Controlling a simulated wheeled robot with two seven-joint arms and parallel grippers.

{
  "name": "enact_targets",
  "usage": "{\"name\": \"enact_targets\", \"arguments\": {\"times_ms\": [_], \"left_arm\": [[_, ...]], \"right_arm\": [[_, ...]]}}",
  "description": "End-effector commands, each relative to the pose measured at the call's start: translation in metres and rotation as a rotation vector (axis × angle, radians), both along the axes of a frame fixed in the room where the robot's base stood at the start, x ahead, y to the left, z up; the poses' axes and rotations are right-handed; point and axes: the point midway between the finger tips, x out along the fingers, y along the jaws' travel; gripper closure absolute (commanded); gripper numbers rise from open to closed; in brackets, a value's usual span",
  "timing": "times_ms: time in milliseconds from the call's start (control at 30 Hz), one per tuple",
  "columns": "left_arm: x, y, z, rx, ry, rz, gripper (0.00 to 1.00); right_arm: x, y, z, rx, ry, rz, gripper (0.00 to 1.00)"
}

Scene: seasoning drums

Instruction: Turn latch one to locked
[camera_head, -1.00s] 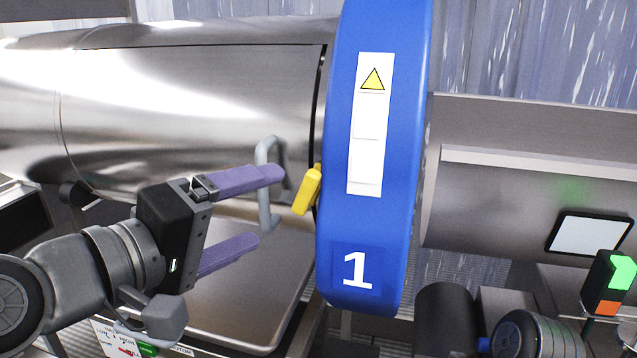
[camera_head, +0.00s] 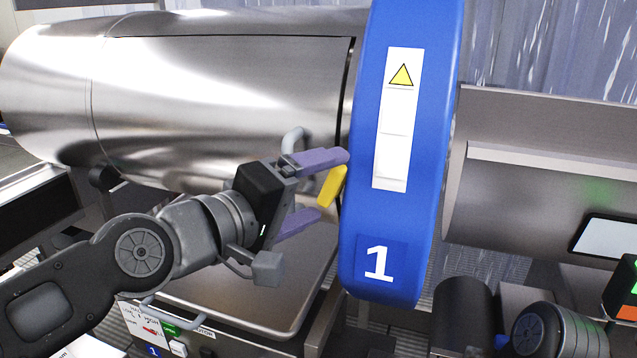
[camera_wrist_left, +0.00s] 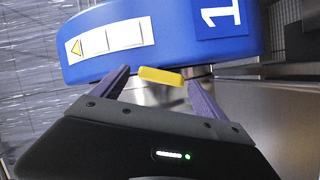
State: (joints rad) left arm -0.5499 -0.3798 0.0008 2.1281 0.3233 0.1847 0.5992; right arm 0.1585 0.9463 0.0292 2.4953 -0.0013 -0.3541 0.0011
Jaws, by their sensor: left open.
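The yellow latch (camera_head: 331,187) sits at the left edge of the blue ring (camera_head: 398,210) marked 1 on the steel drum. It tilts, with its upper end to the right. My left gripper (camera_head: 334,186) is open, with one purple finger above the latch and one below it in the head view. In the left wrist view the latch (camera_wrist_left: 161,76) lies between the two fingertips (camera_wrist_left: 160,80), just beyond them. I cannot tell whether either finger touches it. My right gripper is in no view.
A grey handle (camera_head: 292,140) on the drum door (camera_head: 220,105) is partly hidden behind my left gripper. A steel tray (camera_head: 240,295) lies below.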

Motion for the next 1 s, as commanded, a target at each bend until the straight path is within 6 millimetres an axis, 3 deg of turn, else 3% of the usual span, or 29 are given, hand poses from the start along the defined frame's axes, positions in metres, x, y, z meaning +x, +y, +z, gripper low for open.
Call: {"name": "enact_targets", "arguments": {"times_ms": [333, 1000], "left_arm": [[0.0044, -0.0032, -0.0009, 0.000, 0.000, 0.001, 0.16], [0.0043, -0.0031, -0.0012, 0.001, 0.001, 0.000, 0.71]], "right_arm": [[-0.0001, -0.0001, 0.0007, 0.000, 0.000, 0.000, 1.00], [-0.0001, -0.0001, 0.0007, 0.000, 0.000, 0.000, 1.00]]}}
